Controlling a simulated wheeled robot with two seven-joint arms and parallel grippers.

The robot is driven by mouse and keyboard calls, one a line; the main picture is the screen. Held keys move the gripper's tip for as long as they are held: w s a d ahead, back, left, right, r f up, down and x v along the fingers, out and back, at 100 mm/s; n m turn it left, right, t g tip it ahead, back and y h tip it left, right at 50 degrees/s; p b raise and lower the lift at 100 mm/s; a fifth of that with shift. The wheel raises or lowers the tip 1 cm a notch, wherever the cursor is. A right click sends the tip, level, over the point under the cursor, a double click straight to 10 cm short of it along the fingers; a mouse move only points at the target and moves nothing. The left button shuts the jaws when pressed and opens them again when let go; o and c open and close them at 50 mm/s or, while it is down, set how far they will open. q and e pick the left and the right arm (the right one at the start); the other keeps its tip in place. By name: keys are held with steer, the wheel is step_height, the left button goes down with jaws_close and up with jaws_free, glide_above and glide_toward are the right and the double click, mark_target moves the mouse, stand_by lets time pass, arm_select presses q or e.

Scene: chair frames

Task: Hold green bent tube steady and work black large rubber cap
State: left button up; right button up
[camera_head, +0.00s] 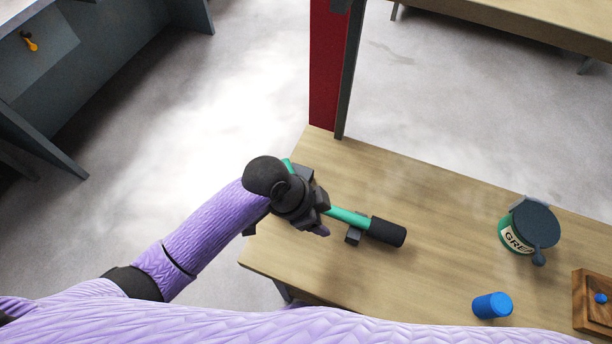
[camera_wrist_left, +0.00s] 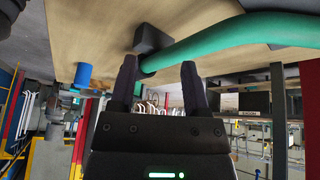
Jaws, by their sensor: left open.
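The green bent tube (camera_head: 345,215) lies along the wooden table, partly hidden by my left gripper. The black large rubber cap (camera_head: 387,232) sits on the tube's right end. A small dark block (camera_head: 354,236) is beside the tube near the cap. My left gripper (camera_head: 318,212) is over the tube, left of the cap. In the left wrist view my left gripper (camera_wrist_left: 160,72) has its fingers spread apart, with the green tube (camera_wrist_left: 215,40) crossing at the fingertips. Contact with the tube cannot be told. My right gripper is not in view.
A red and dark post (camera_head: 328,70) rises behind the table's far left corner.

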arm_select(q)
steer(key=w+r+m, duration=0.1)
steer(key=m, duration=0.1)
steer(key=w+a+r+m+g+y, duration=0.1)
steer(key=w+m, duration=0.1)
steer(key=w+a+r+m, duration=0.1)
steer(key=shift+w+r+m+g, duration=0.15)
steer(key=shift+w+m+g, duration=0.15)
steer(key=shift+m+g, duration=0.1)
steer(key=shift+w+a+r+m+y, duration=0.2)
steer(key=shift+a+m+y, duration=0.05)
steer(key=shift+m+y, duration=0.05)
steer(key=b+x, duration=0.6)
steer(key=x, duration=0.1)
steer(key=shift+s+d+f, duration=0.15)
steer(key=shift+d+f, duration=0.05)
steer(key=shift+f, duration=0.25)
steer(key=shift+r, duration=0.1)
steer(key=shift+c, duration=1.2)
jaws_close()
steer(key=shift+r+p, duration=0.45)
steer(key=shift+p, duration=0.5)
